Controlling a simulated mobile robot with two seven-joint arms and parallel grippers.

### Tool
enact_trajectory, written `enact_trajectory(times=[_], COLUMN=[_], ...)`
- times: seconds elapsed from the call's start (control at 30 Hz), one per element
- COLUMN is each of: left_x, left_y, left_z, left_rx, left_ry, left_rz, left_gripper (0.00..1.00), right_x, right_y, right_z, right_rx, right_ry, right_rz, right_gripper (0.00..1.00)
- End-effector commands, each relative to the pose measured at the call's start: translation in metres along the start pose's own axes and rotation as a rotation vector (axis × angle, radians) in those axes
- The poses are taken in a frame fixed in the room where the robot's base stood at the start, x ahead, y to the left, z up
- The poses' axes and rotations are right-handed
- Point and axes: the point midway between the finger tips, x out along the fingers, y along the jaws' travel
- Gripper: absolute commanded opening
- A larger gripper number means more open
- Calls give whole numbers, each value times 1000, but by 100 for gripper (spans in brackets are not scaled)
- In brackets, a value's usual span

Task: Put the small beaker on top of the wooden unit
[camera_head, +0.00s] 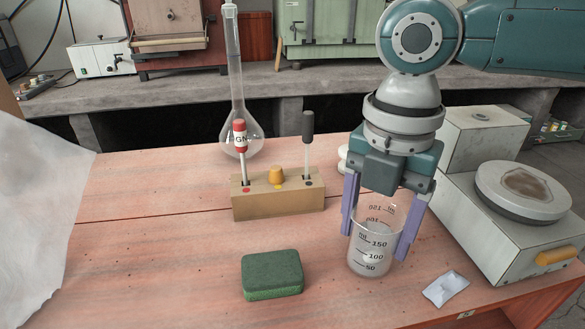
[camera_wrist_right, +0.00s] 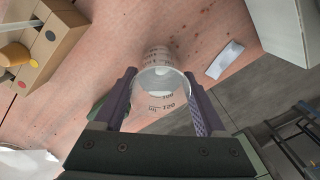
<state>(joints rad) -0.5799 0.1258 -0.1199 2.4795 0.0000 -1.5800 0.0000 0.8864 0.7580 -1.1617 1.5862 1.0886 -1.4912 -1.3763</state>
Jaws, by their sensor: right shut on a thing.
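The small clear beaker (camera_head: 375,255) with black volume marks is upright at the right front of the table. My right gripper (camera_head: 380,245) comes down over it, its purple fingers shut on opposite sides of the glass. In the right wrist view the beaker (camera_wrist_right: 160,88) sits between the fingers (camera_wrist_right: 165,100). I cannot tell whether its base touches the table. The wooden unit (camera_head: 278,206), a low block with coloured dots, stands left of and behind the beaker. It carries a red-capped tool, a dark-handled tool and a yellow knob. My left gripper is not in view.
A green sponge (camera_head: 272,274) lies left of the beaker. A white packet (camera_head: 445,288) and a hotplate device (camera_head: 510,215) are to the right. A tall glass flask (camera_head: 238,125) stands just behind the wooden unit. The table's left part is clear beside a white sheet (camera_head: 35,210).

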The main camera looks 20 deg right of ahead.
Motion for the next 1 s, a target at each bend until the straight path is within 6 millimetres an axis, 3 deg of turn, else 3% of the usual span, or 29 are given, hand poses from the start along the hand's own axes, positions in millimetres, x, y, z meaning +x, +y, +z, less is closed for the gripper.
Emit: enact_trajectory(times=[0.03,0.07,0.27,0.63,1.0], left_x=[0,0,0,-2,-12], left_y=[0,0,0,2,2], left_z=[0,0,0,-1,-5], left_rx=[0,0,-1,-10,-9], left_ry=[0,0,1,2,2], left_rz=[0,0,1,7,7], left_gripper=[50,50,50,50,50], right_x=[2,2,2,-7,-85], right_y=[0,0,0,0,1], right_z=[0,0,0,0,0], right_rx=[0,0,0,-1,-1], right_ry=[1,0,0,0,-1], right_rz=[0,-1,-1,2,5], right_gripper=[8,75,98,100,100])
